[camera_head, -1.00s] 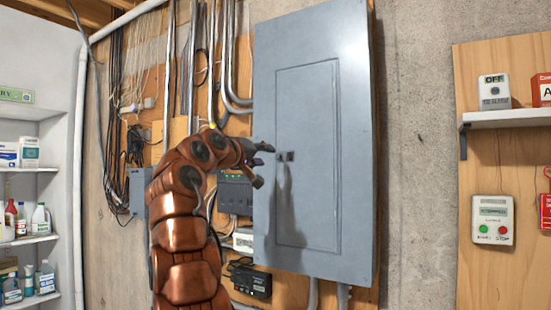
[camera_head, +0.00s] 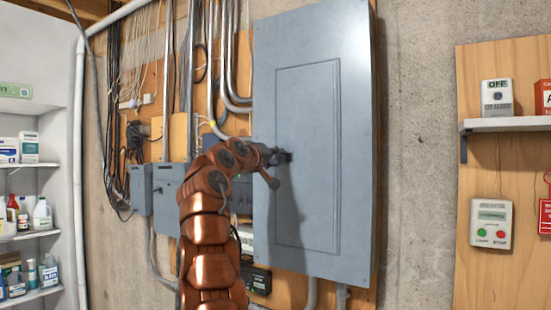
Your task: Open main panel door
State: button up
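The main panel door (camera_head: 315,190) is a grey inset rectangle in the front of the large grey electrical panel (camera_head: 355,110), and it looks closed. A small dark latch (camera_head: 285,157) sits at the door's left edge. My gripper (camera_head: 277,166) is at the latch, with one finger over or beside it and another finger pointing down below it. The fingers look spread apart, with nothing clearly between them. My wrist and forearm hide part of the panel's left edge, and contact with the latch cannot be told.
Smaller grey boxes (camera_head: 168,195) and conduits (camera_head: 228,80) are on the plywood left of the panel. A shelf with bottles (camera_head: 40,215) stands at far left. A start-stop box (camera_head: 491,222) and a shelf (camera_head: 510,122) are at right. Bare concrete lies between.

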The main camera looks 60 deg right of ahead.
grip_shut()
jog(key=shift+a+t, duration=0.25)
jog(key=shift+t, duration=0.05)
dwell(0.5)
